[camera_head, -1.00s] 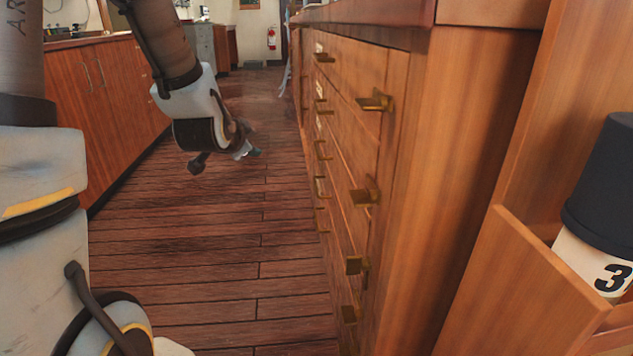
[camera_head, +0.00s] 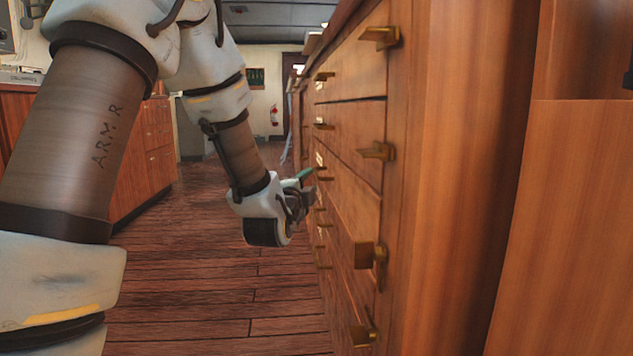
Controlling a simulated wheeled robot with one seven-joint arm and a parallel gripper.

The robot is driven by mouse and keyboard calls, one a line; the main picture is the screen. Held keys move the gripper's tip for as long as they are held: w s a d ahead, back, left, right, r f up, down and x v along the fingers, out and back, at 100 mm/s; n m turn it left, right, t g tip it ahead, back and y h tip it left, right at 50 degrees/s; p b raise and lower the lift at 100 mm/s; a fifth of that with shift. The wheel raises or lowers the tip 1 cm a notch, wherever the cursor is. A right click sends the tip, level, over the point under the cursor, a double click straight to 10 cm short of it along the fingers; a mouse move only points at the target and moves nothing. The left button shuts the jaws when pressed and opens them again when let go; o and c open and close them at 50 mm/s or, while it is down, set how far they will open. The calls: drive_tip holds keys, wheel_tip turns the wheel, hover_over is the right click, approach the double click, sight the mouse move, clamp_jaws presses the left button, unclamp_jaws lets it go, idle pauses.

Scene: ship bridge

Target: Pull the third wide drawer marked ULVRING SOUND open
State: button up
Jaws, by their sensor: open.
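A wooden drawer cabinet runs along the right, seen at a steep angle. The third wide drawer down (camera_head: 347,203) looks shut, with a brass handle at its far end (camera_head: 324,178) and another at its near end (camera_head: 369,254). A small pale label shows near its far handle, too small to read. My gripper (camera_head: 308,184) is open, at the height of that far handle and pointing right toward the cabinet. Its fingertips, one with a green pad, are close to the far handle; I cannot tell whether they touch it.
Other brass handles, such as the second drawer's near one (camera_head: 377,151), stick out from the cabinet face. A wooden cabinet (camera_head: 150,155) stands across the aisle at the left. The plank floor (camera_head: 215,265) between is clear.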

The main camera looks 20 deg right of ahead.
sight(316, 172)
drive_tip(key=b+x, duration=0.1)
drive_tip(key=x, duration=0.6)
drive_tip(key=shift+b, duration=0.4)
drive_tip(key=shift+c, duration=0.4)
clamp_jaws()
idle(0.5)
